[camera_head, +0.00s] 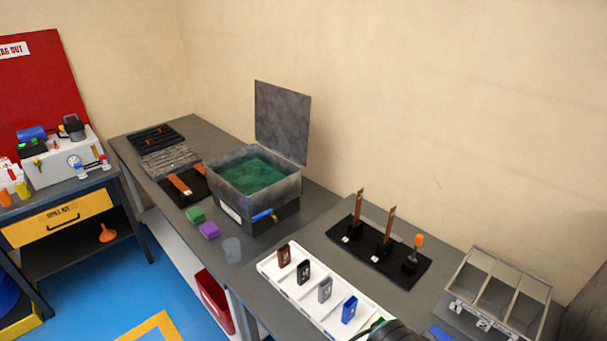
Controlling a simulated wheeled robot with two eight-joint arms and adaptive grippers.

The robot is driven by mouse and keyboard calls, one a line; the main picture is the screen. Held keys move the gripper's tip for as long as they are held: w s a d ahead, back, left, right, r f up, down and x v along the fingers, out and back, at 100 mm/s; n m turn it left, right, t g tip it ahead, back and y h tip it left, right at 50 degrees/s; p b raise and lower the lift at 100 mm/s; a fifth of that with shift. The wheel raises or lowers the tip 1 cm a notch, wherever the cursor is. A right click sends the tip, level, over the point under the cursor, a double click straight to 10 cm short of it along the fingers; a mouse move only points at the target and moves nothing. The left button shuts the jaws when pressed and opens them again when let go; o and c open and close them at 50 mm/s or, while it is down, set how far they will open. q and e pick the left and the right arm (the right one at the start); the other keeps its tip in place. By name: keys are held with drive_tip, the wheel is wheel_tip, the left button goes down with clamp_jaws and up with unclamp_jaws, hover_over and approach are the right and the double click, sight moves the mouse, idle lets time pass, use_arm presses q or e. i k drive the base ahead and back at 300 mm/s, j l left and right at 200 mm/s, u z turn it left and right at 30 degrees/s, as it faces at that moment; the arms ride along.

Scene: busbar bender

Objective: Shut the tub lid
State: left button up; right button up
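The grey tub (228,190) stands on the bench against the wall and holds green liquid. Its grey lid (282,122) is open, standing upright along the tub's back edge. A blue-handled tap (263,215) is on the tub's front. A dark rounded part, apparently my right gripper (392,330), shows at the bottom edge, well away from the tub. Its fingers cannot be made out. My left gripper is not in view.
A white tray (268,265), a black stand with upright copper bars (360,245) and a divided bin (500,290) are to the right.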

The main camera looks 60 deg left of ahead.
sight(282, 116)
drive_tip(key=u, duration=2.5)
